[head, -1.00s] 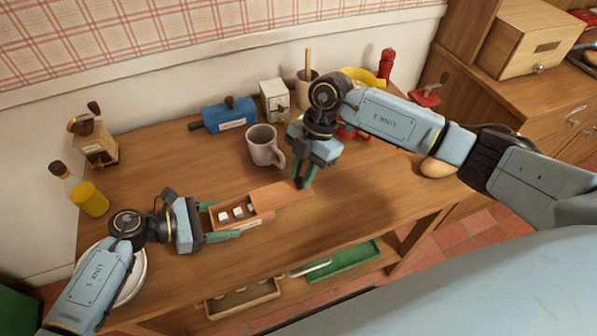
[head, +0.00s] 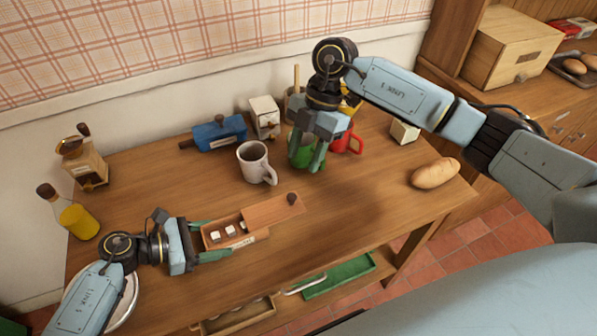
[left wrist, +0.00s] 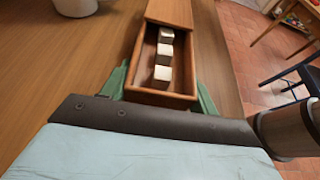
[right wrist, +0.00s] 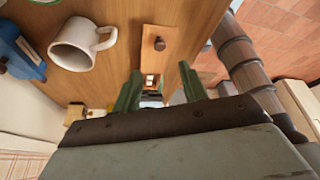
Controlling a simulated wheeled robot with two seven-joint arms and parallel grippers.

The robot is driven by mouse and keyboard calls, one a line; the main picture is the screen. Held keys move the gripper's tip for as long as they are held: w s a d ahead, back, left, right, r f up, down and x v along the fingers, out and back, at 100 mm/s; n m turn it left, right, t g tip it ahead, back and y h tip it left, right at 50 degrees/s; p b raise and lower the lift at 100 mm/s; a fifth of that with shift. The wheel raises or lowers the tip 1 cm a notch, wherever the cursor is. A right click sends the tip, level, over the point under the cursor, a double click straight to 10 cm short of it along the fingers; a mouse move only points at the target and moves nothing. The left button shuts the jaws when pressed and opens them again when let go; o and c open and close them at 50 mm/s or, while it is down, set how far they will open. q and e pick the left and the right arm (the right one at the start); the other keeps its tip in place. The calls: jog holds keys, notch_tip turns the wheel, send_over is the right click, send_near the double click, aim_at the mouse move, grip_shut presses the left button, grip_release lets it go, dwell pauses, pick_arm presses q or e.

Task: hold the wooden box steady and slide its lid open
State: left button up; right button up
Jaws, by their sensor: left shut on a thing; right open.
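The wooden box (head: 208,239) stands on the table, with several white cubes inside its open part. Its lid (head: 270,212) is slid out toward the right, still overlapping the box's far end; a dark knob (head: 292,198) sits at the lid's outer end. My left gripper (head: 217,240) is shut on the box, one finger along each side; the left wrist view shows the box wall (left wrist: 160,98) between the fingers. My right gripper (head: 306,160) is open and empty, behind and above the knob. The right wrist view shows the lid (right wrist: 158,62) beyond its fingers.
A grey mug (head: 253,160) stands behind the box, left of my right gripper. A red mug (head: 348,142) stands just right of that gripper. A bread loaf (head: 435,173) lies near the right edge. The table between lid and loaf is clear.

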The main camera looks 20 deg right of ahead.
jog(key=shift+v, duration=1.25)
pick_arm(q)
jog(key=o, duration=1.2)
jog(key=shift+c, duration=0.2)
